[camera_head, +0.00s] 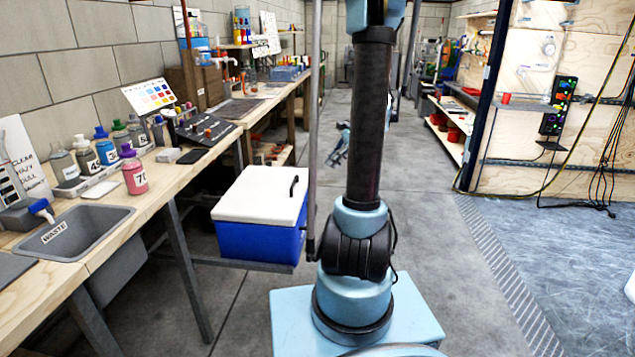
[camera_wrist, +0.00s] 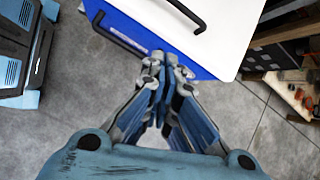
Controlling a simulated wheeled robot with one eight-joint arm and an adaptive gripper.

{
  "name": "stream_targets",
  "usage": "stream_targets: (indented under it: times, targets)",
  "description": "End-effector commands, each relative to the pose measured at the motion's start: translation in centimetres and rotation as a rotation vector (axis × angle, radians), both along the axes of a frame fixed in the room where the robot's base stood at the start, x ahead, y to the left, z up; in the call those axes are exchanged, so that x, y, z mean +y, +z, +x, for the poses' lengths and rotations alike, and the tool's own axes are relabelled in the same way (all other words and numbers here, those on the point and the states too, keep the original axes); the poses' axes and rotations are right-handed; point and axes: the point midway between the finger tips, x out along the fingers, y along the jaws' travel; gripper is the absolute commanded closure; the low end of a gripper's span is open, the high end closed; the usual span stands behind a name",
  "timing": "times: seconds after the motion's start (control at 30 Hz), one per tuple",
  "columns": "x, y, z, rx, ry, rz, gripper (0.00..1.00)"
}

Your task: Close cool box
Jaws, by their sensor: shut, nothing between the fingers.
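The cool box (camera_head: 258,243) has a blue body and a white lid (camera_head: 255,195) with a black handle (camera_head: 293,185). It stands on a low metal shelf left of my arm in the head view. The lid lies flat across the body, and I see no gap under it. In the wrist view, the blue side (camera_wrist: 203,70) and the white lid (camera_wrist: 228,28) fill the top. My gripper (camera_wrist: 168,62) is shut and empty beside the box's blue side; I cannot tell if it touches. In the head view, my gripper (camera_head: 338,150) is partly hidden behind my arm column.
A long wooden bench (camera_head: 185,172) with bottles, a grey sink (camera_head: 72,235) and a control panel (camera_head: 205,130) runs along the left. A thin metal post (camera_head: 313,130) stands close to the box's right side. The concrete floor beyond is clear.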

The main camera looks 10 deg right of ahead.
Motion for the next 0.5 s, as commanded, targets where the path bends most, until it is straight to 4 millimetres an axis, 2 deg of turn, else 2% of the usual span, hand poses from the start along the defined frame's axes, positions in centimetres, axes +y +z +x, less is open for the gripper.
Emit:
stream_targets:
  times: [0.03, 0.2, 0.5]
  targets:
    - [-1.0, -0.6, 1.1, 0.017, -0.038, 0.025, 1.00]
    - [-3.5, -2.6, 3.9, 0.081, -0.159, 0.115, 1.00]
    - [-6.2, -4.9, 6.3, 0.152, -0.278, 0.211, 1.00]
